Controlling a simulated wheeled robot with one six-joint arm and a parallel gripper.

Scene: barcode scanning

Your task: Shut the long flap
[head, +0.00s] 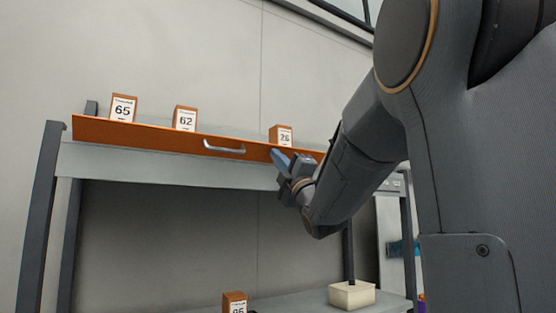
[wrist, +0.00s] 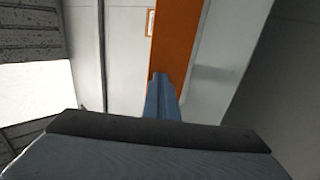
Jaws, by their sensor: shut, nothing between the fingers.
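The long flap (head: 165,137) is an orange board with a silver handle (head: 224,147), running along the front of the upper shelf. It also shows in the wrist view (wrist: 180,38) as an orange strip. In the head view its face is turned to the front, and it looks close to upright; I cannot tell whether it is fully shut. My gripper (head: 281,158) is shut and empty, at the flap's right part, right of the handle. In the wrist view its blue fingers (wrist: 160,95) overlap the orange strip. I cannot tell whether they touch it.
Boxes marked 65 (head: 122,108), 62 (head: 185,118) and 26 (head: 281,135) show above the flap's top edge. Another box (head: 235,302) and a cream bin (head: 352,294) stand on the lower shelf. Dark posts (head: 40,215) frame the rack. My arm covers the right side.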

